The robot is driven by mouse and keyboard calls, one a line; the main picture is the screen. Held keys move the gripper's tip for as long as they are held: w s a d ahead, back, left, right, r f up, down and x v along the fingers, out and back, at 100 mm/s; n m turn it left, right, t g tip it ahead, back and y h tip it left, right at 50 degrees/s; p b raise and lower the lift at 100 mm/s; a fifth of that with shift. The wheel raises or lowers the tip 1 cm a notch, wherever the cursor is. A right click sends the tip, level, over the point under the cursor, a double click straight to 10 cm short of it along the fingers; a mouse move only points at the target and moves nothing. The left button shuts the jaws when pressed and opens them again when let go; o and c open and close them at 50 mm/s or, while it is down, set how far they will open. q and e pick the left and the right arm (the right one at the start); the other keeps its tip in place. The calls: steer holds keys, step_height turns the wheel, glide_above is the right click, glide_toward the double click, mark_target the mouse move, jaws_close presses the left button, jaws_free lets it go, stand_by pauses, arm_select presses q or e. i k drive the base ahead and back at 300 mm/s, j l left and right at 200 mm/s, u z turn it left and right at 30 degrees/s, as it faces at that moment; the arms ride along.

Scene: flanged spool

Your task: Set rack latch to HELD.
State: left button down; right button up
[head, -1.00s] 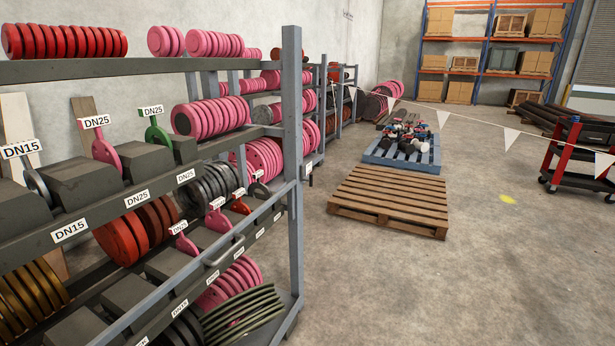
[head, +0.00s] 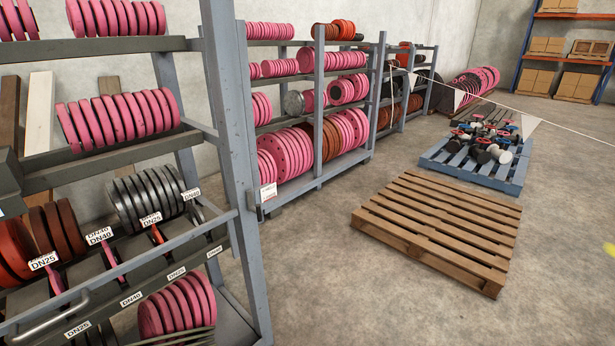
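The near rack has a grey upright post (head: 229,165) at its front corner. A small dark fitting (head: 258,213) with a white, red-marked tag (head: 268,191) shows beside this post; it may be the rack latch, but its setting is too small to read. A grey bar handle (head: 48,318) sits on the rack's front rail at the lower left. Neither of my grippers is in view.
The near rack holds pink flanges (head: 118,115), grey flanges (head: 147,197) and DN labels. More racks (head: 346,115) line the wall. A bare wooden pallet (head: 440,225) and a loaded blue pallet (head: 474,165) stand right. Concrete floor (head: 320,270) between is clear.

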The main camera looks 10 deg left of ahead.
mark_target(256, 209)
steer(key=i+l, duration=0.2)
steer(key=l, duration=0.15)
steer(key=i+l+u, duration=0.1)
steer(key=l, duration=0.25)
steer(key=i+l, duration=0.25)
steer(key=i+l+u, duration=0.1)
steer(key=l, duration=0.35)
steer(key=i+l, duration=0.25)
steer(key=l, duration=0.1)
